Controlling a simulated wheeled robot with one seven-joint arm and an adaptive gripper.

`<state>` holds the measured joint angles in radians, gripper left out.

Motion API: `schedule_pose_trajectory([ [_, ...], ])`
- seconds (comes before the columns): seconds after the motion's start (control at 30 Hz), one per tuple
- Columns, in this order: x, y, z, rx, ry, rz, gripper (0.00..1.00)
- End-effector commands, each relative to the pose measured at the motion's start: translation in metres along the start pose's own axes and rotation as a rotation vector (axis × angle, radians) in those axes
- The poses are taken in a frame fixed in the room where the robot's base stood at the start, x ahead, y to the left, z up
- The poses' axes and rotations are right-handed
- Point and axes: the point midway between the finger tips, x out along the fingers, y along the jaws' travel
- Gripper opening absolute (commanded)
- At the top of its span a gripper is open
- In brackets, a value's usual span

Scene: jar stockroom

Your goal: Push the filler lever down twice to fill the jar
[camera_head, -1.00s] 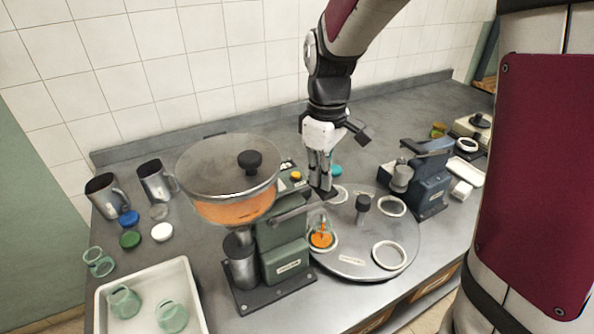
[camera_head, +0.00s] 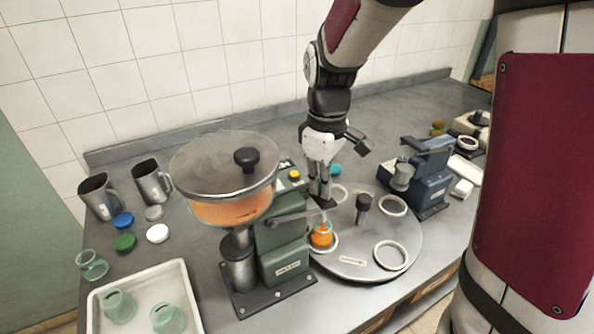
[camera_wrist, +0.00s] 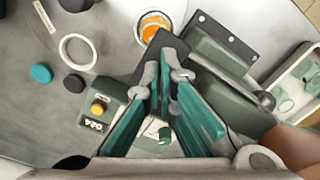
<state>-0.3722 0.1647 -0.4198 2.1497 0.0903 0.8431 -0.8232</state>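The green filler (camera_head: 284,262) carries a lidded hopper (camera_head: 228,208) of orange material. Its lever (camera_head: 290,218) reaches right toward the jar and ends in a black grip, seen in the wrist view (camera_wrist: 165,48). My gripper (camera_head: 323,196) points down at the lever's end, fingertips close together at or on the black grip; exact contact is hard to tell. The glass jar (camera_head: 321,236) stands in a ring of the round turntable (camera_head: 350,262) under the lever's end and holds orange filling, also visible in the wrist view (camera_wrist: 153,30). The gripper and lever partly cover it.
A blue-grey machine (camera_head: 428,180) stands right of the turntable. Two metal mugs (camera_head: 151,182), loose lids (camera_head: 125,242) and a white tray (camera_head: 135,288) with green glass jars lie left of the filler. A yellow button (camera_head: 294,174) sits on a box behind it.

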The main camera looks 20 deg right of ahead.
Motion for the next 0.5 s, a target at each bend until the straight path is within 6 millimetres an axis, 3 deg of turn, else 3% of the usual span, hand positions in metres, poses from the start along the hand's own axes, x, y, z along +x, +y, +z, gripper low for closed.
schedule_pose_trajectory([
  [0.3, 0.000, 0.000, 0.001, 0.001, -0.002, 0.000, 0.00],
  [0.5, -0.011, 0.000, 0.001, 0.001, -0.002, 0.000, 0.00],
])
